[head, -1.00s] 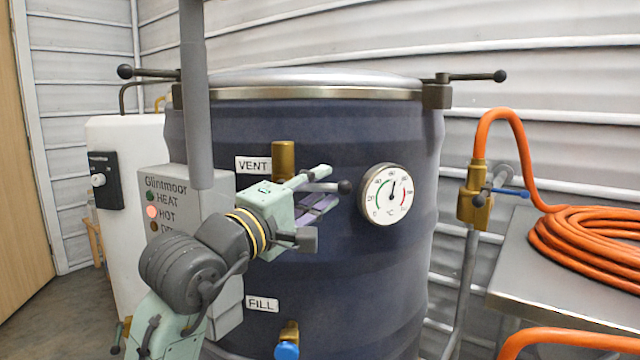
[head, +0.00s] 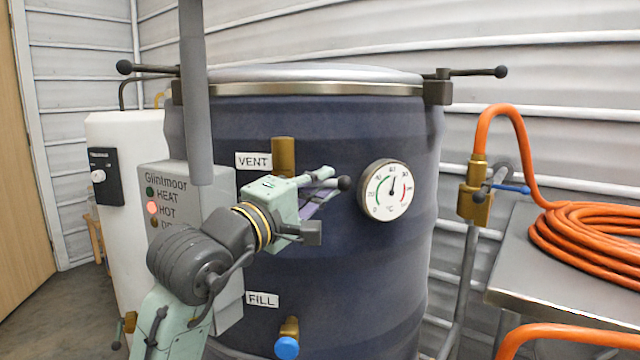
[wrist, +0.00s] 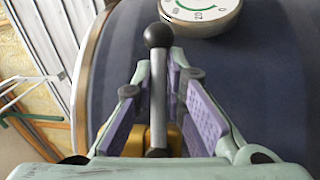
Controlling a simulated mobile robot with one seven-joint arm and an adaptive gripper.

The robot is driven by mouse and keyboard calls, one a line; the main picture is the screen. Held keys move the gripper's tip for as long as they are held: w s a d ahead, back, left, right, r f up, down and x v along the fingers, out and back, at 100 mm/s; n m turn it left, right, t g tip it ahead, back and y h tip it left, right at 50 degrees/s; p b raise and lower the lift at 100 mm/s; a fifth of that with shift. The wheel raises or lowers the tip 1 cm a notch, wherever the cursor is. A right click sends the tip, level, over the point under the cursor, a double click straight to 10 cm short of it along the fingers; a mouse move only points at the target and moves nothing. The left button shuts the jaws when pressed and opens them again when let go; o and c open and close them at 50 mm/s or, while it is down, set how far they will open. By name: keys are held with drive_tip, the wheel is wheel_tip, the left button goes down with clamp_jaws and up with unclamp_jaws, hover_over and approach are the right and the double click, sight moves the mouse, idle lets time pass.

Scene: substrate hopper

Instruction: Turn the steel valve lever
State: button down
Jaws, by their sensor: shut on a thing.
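The steel valve lever (wrist: 157,95) is a thin grey bar with a black ball knob (head: 344,183). It belongs to the brass valve (head: 283,157) at the VENT label on the dark blue drum. My gripper (head: 322,186) is shut on the lever, with the knob sticking out past the fingertips towards the gauge. In the wrist view the lever runs lengthwise between the purple finger pads of my gripper (wrist: 160,82), with brass behind it. In the head view the fingers hide most of the bar.
A round dial gauge (head: 386,190) sits just right of the knob. A grey control box (head: 165,184) is left of my gripper. The blue-handled FILL valve (head: 287,346) is below. An orange hose (head: 590,245) lies coiled on a metal table (head: 515,275) at the right.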

drive_tip(key=shift+d+f+m+g+p, duration=0.1)
drive_tip(key=shift+f+m+g+p, duration=0.15)
drive_tip(key=shift+m+p, duration=0.2)
idle(0.6)
drive_tip(key=shift+a+f+m+g+y+p, duration=0.2)
drive_tip(key=shift+f+m+g+y+p, duration=0.25)
drive_tip(key=shift+f+m+g+p, duration=0.5)
drive_tip(key=shift+a+f+m+g+y+p, duration=0.25)
drive_tip(key=shift+f+m+y+p, duration=0.3)
drive_tip(key=shift+m, duration=0.65)
drive_tip(key=c, duration=1.7)
unclamp_jaws()
drive_tip(key=shift+r, duration=0.15)
drive_tip(key=shift+o, duration=0.2)
